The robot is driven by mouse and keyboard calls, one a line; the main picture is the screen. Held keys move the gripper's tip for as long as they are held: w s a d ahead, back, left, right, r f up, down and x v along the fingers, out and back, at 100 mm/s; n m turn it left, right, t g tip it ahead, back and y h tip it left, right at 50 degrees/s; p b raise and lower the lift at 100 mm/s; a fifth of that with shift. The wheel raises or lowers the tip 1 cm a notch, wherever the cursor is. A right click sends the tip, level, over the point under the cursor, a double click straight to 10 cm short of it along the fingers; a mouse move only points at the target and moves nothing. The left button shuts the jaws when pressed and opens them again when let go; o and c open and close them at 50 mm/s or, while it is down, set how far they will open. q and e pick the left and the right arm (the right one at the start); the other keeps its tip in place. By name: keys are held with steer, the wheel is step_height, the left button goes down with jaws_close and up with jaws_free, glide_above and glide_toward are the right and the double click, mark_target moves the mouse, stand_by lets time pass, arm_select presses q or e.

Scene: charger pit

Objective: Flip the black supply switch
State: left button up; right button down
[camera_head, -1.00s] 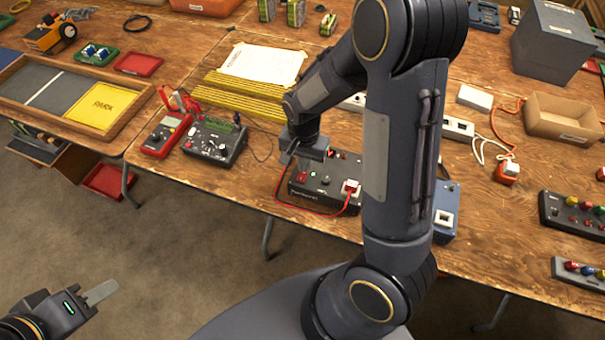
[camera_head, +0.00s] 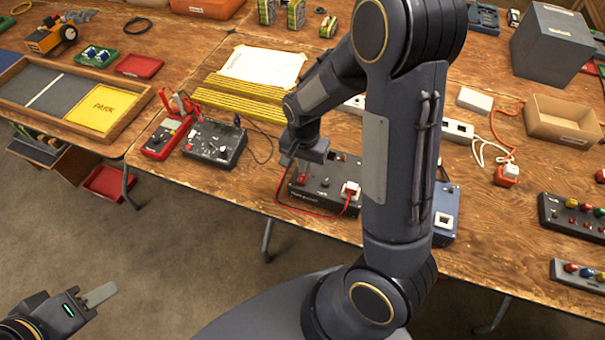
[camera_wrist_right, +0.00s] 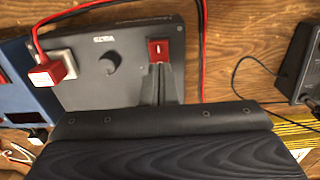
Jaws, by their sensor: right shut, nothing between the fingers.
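The black supply (camera_head: 335,200) stands near the table's front edge, partly behind my right arm. It also fills the upper left of the right wrist view (camera_wrist_right: 110,85). Its red rocker switch (camera_wrist_right: 158,50) is near the box's right edge there. My right gripper (camera_wrist_right: 162,68) is shut and empty, its fingertips at the lower edge of the switch; contact is hard to tell. In the head view the right gripper (camera_head: 302,170) points down at the box. My left gripper (camera_head: 105,293) hangs over the floor, away from the table; its finger gap is not visible.
A red plug (camera_wrist_right: 48,72) with a red cable sits in the supply's socket. A blue box (camera_head: 446,215) is beside the supply.

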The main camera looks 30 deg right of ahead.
step_height(320, 180, up, 6)
steer(key=p, duration=0.4)
steer(key=shift+f, duration=0.1)
stand_by(0.5)
steer(key=s+a+r+n+t+y, duration=0.2)
steer(key=s+r+n, duration=0.2)
steer(key=s+r, duration=0.4)
steer(key=s+a+r+n+t+y, duration=0.1)
steer(key=s+a+r+n+t, duration=0.1)
steer(key=s+r, duration=0.7)
steer(key=shift+n+t+y, duration=0.4)
steer(key=shift+n+t, duration=0.4)
steer(key=shift+n, duration=0.4)
